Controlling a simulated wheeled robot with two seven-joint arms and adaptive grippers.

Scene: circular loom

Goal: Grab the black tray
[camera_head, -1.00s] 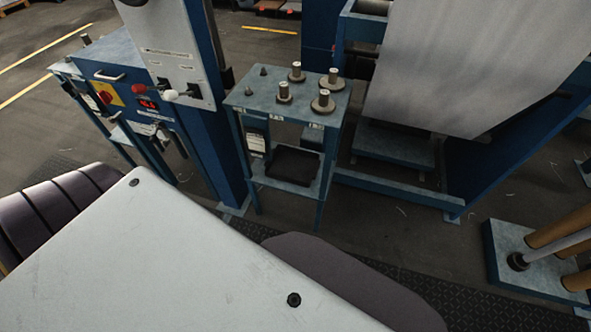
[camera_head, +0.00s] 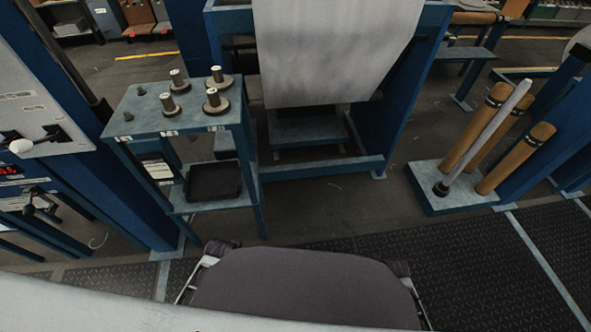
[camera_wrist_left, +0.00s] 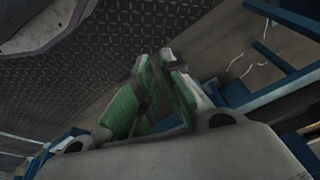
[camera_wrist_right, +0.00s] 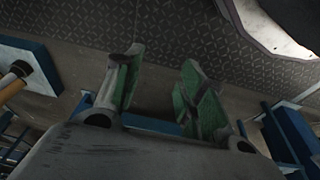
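The black tray (camera_head: 213,180) is a shallow dark tray lying flat on the lower shelf of a small blue-grey stand (camera_head: 183,113), left of centre in the head view. Neither gripper shows in the head view, and both are away from the tray. My right gripper (camera_wrist_right: 160,65) is open and empty above the floor in the right wrist view, with its green-padded fingers apart. My left gripper (camera_wrist_left: 158,58) has its fingertips close together in the left wrist view, with nothing visible held; whether they touch is unclear.
Several spindle-like metal pieces (camera_head: 212,101) stand on the stand's top. A blue machine frame with a white sheet (camera_head: 330,50) is behind it. A control cabinet (camera_head: 40,110) is on the left. A base with brown rollers (camera_head: 425,190) stands right. Floor matting (camera_head: 480,260) is clear.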

